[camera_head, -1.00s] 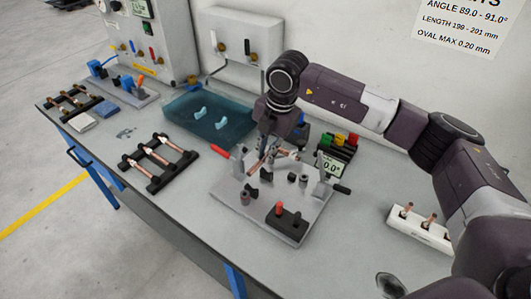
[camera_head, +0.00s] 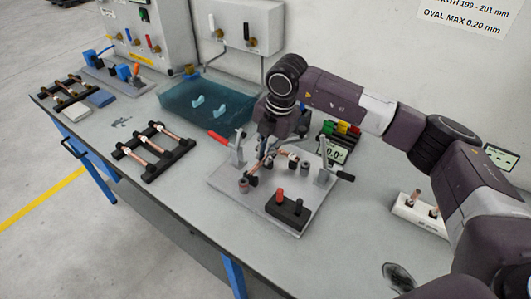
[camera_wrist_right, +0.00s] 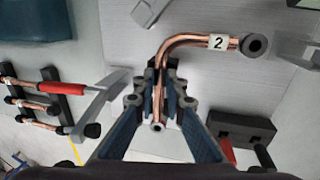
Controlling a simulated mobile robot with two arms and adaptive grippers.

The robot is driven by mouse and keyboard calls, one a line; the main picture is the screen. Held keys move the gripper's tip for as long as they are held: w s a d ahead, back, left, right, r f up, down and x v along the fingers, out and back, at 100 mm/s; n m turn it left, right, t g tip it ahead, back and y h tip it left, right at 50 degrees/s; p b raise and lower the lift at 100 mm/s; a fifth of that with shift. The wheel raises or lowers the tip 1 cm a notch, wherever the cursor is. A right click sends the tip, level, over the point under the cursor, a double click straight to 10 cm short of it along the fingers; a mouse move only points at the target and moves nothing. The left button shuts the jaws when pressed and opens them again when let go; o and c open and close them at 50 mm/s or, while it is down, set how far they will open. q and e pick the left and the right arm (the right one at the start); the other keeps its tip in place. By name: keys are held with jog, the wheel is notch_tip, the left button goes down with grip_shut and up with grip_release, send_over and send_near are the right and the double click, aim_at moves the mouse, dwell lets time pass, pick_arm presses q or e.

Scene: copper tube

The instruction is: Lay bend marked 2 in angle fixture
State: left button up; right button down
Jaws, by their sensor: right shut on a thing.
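The copper bend marked 2 (camera_wrist_right: 190,40) shows in the right wrist view, with its white label on the arm that runs right to a dark end. My right gripper (camera_wrist_right: 162,92) is shut on the other arm of the bend, whose open end shows just below the fingers. In the head view the right gripper (camera_head: 270,145) is over the grey angle fixture plate (camera_head: 225,187), and the copper bend (camera_head: 262,161) is low above it. I cannot tell whether the bend touches the fixture's posts. My left gripper is not in view.
The fixture carries a red-handled clamp (camera_head: 218,138), a black-handled clamp (camera_head: 342,175) and a black box with a red button (camera_head: 285,208). A black rack with copper pieces (camera_head: 150,152) stands to the left. A teal tray (camera_head: 205,108) is behind. A white holder (camera_head: 420,215) stands at right.

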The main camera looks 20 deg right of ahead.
jog(key=shift+s+f+b, duration=0.4)
jog(key=shift+f+b, duration=0.05)
jog(key=shift+f, duration=0.25)
dwell(0.4)
jog(key=c, duration=2)
grip_release()
jog(key=shift+o, duration=0.5)
jog(key=shift+w, duration=0.15)
jog(key=shift+f, duration=0.1)
jog(key=shift+w, duration=0.1)
jog(key=shift+r, duration=0.4)
jog(key=v, duration=1.1)
jog(key=shift+r, duration=0.35)
jog(key=shift+w+d, duration=0.1)
